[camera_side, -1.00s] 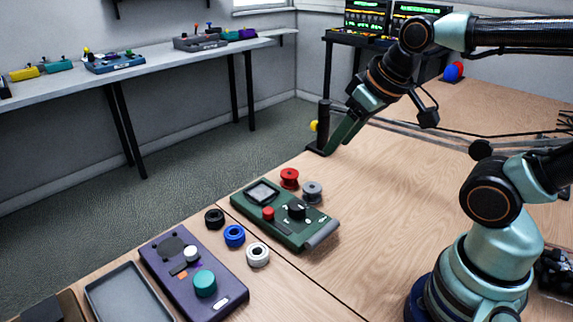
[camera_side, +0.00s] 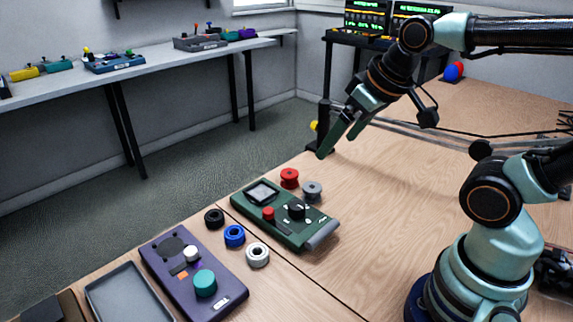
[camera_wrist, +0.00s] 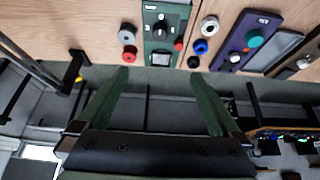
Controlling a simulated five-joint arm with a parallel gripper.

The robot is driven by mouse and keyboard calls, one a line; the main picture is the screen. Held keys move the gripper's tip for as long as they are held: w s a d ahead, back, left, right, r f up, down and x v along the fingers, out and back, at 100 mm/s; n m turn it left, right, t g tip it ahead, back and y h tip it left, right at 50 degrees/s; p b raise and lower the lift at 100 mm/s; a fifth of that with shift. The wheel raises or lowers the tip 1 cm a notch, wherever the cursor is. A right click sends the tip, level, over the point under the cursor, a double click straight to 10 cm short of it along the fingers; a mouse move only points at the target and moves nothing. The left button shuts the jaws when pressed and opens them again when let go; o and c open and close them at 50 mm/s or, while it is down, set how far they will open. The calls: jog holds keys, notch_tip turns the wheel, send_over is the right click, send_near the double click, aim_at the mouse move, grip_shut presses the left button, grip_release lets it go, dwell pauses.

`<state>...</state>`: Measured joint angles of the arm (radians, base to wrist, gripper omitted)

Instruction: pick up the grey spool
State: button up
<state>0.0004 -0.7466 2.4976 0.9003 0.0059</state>
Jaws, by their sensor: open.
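The grey spool (camera_side: 312,190) stands on the wooden table beside the green device (camera_side: 286,214), close to the red spool (camera_side: 289,178). In the wrist view the grey spool (camera_wrist: 127,36) is at the top, left of the green device, with the red spool (camera_wrist: 129,53) just below it. My gripper (camera_side: 337,146) is open and empty, above the table near its far edge, up and to the right of the grey spool and apart from it. Both fingers of my gripper (camera_wrist: 161,76) show spread in the wrist view. Nothing hides the grey spool.
Black (camera_side: 214,218), blue (camera_side: 234,236) and white (camera_side: 257,254) spools stand between the green device and the purple device (camera_side: 193,275). An empty grey tray (camera_side: 128,291) lies at the lower left. The table right of the grey spool is clear.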

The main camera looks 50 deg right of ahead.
jog(key=w+d+m+g, duration=0.1)
jog(key=w+d+m, duration=0.1)
jog(key=w+m, duration=0.25)
jog(key=m+g, duration=0.5)
jog(key=m, duration=1.2)
send_over(312, 187)
jog(key=d, duration=0.1)
notch_tip(312, 187, down, 13)
jog(key=f, duration=0.6)
jog(key=shift+w+f, duration=0.2)
jog(key=shift+w, duration=0.05)
jog(key=shift+s+a+f, duration=0.1)
jog(key=shift+a+f, duration=0.05)
jog(key=shift+f, duration=0.7)
jog(key=shift+s+a+f, duration=0.1)
jog(key=shift+a+f, duration=0.05)
jog(key=shift+f, duration=0.75)
jog(key=shift+s+a+f, duration=0.1)
jog(key=shift+a+f, duration=0.05)
jog(key=shift+f, duration=0.7)
jog(key=shift+c, duration=0.3)
jog(key=c, duration=1.4)
